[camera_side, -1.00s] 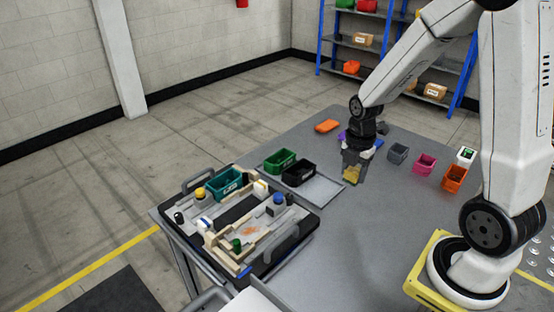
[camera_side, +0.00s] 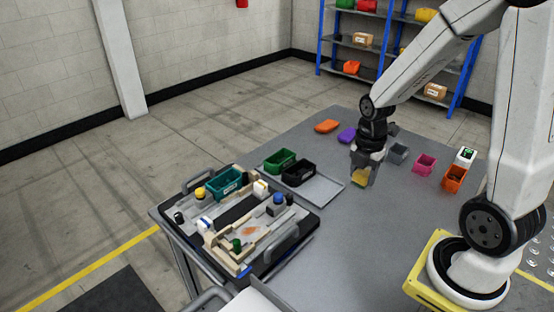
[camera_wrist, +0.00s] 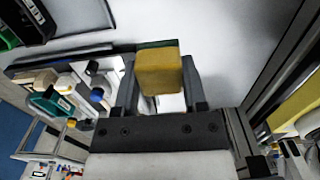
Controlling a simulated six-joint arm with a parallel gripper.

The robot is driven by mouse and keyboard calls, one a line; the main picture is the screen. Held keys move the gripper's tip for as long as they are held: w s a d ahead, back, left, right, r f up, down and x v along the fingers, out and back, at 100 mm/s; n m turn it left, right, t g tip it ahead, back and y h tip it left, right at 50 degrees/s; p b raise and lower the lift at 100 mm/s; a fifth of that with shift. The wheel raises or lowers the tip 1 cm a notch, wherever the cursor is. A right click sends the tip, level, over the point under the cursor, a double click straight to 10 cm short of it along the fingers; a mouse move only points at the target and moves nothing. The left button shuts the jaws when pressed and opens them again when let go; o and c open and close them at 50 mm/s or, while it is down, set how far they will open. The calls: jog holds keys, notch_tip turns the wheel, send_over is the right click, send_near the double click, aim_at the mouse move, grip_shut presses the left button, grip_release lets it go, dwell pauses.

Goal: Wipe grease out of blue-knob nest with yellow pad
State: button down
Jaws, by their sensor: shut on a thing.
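My gripper (camera_side: 362,178) is shut on the yellow pad (camera_side: 359,178), held over the grey table to the right of the pallet. In the wrist view the yellow pad (camera_wrist: 158,72), with a dark green edge, sits between both fingers. The blue knob (camera_side: 278,199) stands at the right side of the pallet (camera_side: 212,247); it also shows in the wrist view (camera_wrist: 97,94). An orange-brown grease smear (camera_side: 249,230) lies on the light plate between the blue knob and a green knob (camera_side: 236,244). The pad is well apart from the smear.
Orange (camera_side: 326,126) and purple (camera_side: 347,135) pads lie further back. Small bins stand right.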

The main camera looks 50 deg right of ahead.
jog(key=c, duration=1)
grip_release()
jog(key=shift+c, duration=1.3)
jog(key=shift+w+a, duration=0.15)
jog(key=shift+w, duration=0.2)
jog(key=w+a+f+n, duration=0.1)
jog(key=w+a+n, duration=0.3)
jog(key=w+a, duration=0.3)
jog(key=w+a+f+n, duration=0.1)
jog(key=w+a+n, duration=0.4)
jog(key=a, duration=0.7)
jog(key=w, duration=0.2)
jog(key=shift+w+a, duration=0.15)
jog(key=shift+w, duration=0.25)
